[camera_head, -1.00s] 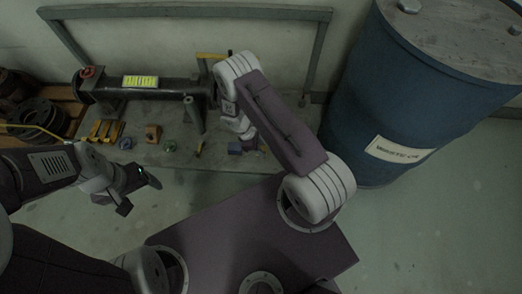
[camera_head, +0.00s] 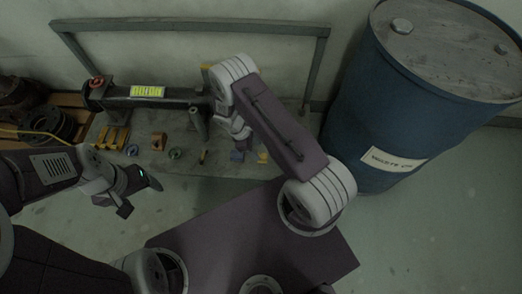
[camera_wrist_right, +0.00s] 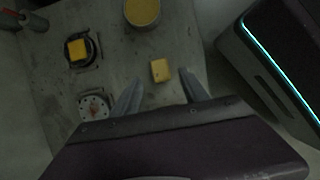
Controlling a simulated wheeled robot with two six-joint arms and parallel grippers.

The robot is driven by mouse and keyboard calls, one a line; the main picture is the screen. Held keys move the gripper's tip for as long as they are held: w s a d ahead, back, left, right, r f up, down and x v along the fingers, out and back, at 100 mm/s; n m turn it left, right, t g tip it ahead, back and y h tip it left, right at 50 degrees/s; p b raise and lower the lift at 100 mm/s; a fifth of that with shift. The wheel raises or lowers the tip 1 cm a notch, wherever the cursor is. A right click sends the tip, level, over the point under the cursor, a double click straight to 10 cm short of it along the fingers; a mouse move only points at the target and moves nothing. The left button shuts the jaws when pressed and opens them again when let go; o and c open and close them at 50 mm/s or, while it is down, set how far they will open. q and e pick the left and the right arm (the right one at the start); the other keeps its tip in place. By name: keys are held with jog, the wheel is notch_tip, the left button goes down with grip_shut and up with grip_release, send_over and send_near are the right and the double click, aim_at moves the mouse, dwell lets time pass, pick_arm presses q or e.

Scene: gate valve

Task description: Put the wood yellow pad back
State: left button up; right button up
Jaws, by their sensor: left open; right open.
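A small yellow block (camera_wrist_right: 160,70), which may be the wood yellow pad, lies on the grey platform in the right wrist view. My right gripper (camera_wrist_right: 158,92) is open, with the block just beyond and between its fingertips, not gripped. In the head view a small yellow piece (camera_head: 262,157) shows at the platform's front edge, beside my right arm; my right gripper is mostly hidden there. Another yellow-orange block (camera_wrist_right: 77,49) sits on a dark holder. My left gripper (camera_head: 140,194) is open and empty, in front of the platform.
A pipe with a yellow label (camera_head: 147,91) runs along the back under a grey metal frame (camera_head: 190,27). A blue drum (camera_head: 375,115) stands at the right. Floor in front is clear.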

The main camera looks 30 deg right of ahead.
notch_tip(320, 180, up, 18)
jog(key=a+m+t+y+p, duration=0.1)
jog(key=a+m+y+p, duration=0.1)
jog(key=m, duration=0.3)
jog(key=s+r+m+t+y, duration=0.2)
jog(key=s+r+m+t, duration=0.1)
jog(key=s+r+m, duration=0.55)
pick_arm(q)
notch_tip(320, 180, up, 46)
jog(key=p, duration=4.2)
jog(key=shift+f, duration=0.15)
pick_arm(e)
notch_tip(320, 180, up, 44)
jog(key=s+n, duration=0.1)
jog(key=shift+a, duration=0.4)
jog(key=shift+s+r+n, duration=0.1)
jog(key=shift+s+n, duration=0.05)
jog(key=shift+n, duration=0.1)
